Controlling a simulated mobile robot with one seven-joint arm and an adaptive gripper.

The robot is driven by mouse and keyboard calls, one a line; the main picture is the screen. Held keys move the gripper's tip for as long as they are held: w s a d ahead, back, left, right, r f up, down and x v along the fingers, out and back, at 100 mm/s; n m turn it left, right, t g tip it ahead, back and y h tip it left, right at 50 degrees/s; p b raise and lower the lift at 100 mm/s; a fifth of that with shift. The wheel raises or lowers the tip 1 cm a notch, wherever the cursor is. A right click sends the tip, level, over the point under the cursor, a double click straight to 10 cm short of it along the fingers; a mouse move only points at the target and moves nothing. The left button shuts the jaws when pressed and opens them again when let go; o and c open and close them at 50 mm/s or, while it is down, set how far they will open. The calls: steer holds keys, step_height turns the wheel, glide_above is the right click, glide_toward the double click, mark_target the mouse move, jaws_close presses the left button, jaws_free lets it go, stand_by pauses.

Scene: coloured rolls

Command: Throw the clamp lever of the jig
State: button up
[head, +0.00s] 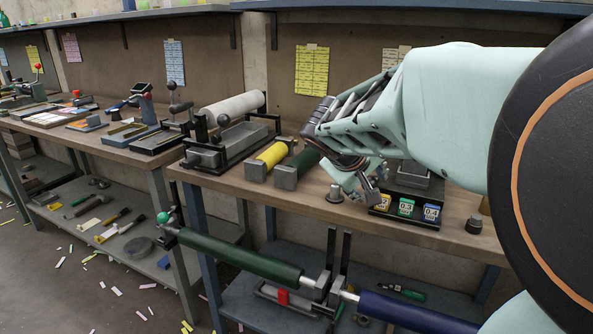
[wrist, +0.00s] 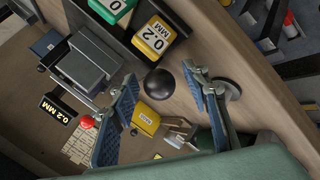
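My gripper (head: 358,186) points down over the right-hand bench, just left of the numbered blocks. In the wrist view my gripper (wrist: 160,76) is open, its two blue-padded fingers well apart. A black ball knob (wrist: 160,84) shows between the fingertips; I see no contact, and its stem is hidden. The grey jig (wrist: 87,64) stands left of the fingers, by a black "0.2 MM" plate (wrist: 62,108). It also seems to show behind the block rack in the head view (head: 412,176), partly covered by my arm. A red ball (wrist: 87,122) lies near the left finger; its mounting is unclear.
A yellow 0.2 block (wrist: 154,38) and a green block (wrist: 110,8) sit in the rack close to my fingers. Yellow and green rolls (head: 271,155) lie to the left. Long rolls hang below the front edge.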

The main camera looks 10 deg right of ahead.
steer(key=shift+r+p, duration=0.2)
steer(key=shift+p, duration=0.3)
steer(key=shift+r+g+p, duration=0.25)
steer(key=shift+g+p, duration=0.05)
steer(key=shift+p, duration=0.75)
steer(key=shift+w+d+r+y+p, duration=0.15)
steer(key=shift+y+p, duration=0.15)
steer(key=shift+p, duration=0.75)
steer(key=g+p, duration=0.1)
steer(key=p, duration=0.3)
steer(key=r+y+p, duration=0.1)
steer(key=p, duration=0.3)
steer(key=shift+w+d+g, duration=0.15)
steer(key=shift+w+g, duration=0.05)
steer(key=shift+g, duration=0.2)
